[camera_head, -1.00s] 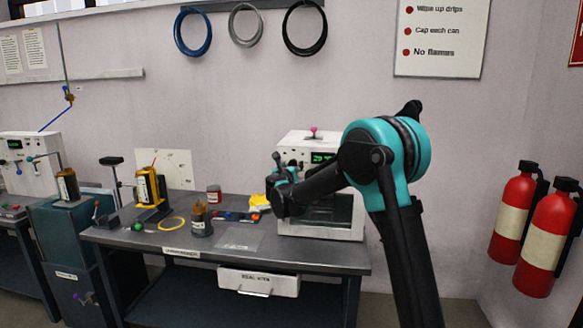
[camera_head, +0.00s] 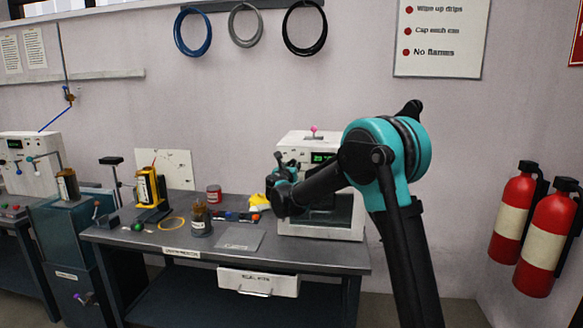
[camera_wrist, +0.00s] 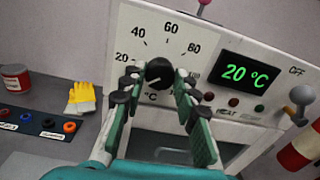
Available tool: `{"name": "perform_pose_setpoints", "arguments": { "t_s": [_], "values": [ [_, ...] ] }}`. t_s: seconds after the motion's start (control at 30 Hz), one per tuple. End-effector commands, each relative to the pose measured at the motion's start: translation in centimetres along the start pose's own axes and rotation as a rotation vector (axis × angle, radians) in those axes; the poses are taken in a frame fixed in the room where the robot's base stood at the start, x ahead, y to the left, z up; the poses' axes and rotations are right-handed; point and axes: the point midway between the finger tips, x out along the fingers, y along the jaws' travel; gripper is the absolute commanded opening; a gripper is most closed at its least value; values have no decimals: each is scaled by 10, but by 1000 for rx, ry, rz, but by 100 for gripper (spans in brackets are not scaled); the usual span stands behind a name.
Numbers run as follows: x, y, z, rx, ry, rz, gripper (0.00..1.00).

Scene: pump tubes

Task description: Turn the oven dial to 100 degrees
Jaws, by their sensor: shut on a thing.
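The oven (camera_head: 327,229) is a white box with a dark front window on the workbench. Its black dial (camera_wrist: 159,70) shows in the wrist view, ringed by numbers 20, 40, 60 and 80; the number beyond 80 is partly hidden by a finger. My gripper (camera_wrist: 157,76) is shut on the dial, one finger on each side. It is small and partly hidden by my arm in the head view (camera_head: 284,166). The green display (camera_wrist: 245,74) right of the dial reads 20 °C. The dial's exact setting is hard to make out.
Right of the dial is a grey lever (camera_wrist: 301,98) near the word OFF. A red can (camera_wrist: 15,77), yellow gloves (camera_wrist: 82,97) and a strip of coloured rings (camera_wrist: 40,120) lie left of the oven. Fire extinguishers (camera_head: 547,237) hang at the far right.

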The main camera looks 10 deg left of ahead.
Motion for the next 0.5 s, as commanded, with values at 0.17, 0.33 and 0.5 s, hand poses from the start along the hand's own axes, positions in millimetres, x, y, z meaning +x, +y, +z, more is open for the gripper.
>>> {"name": "perform_pose_setpoints", "arguments": {
  "t_s": [0.17,0.33,0.5],
  "values": [
    [0,0,0,129,4,1,1],
    [0,0,0,288,9,2,1],
    [0,0,0,449,13,3,1]
  ]
}}
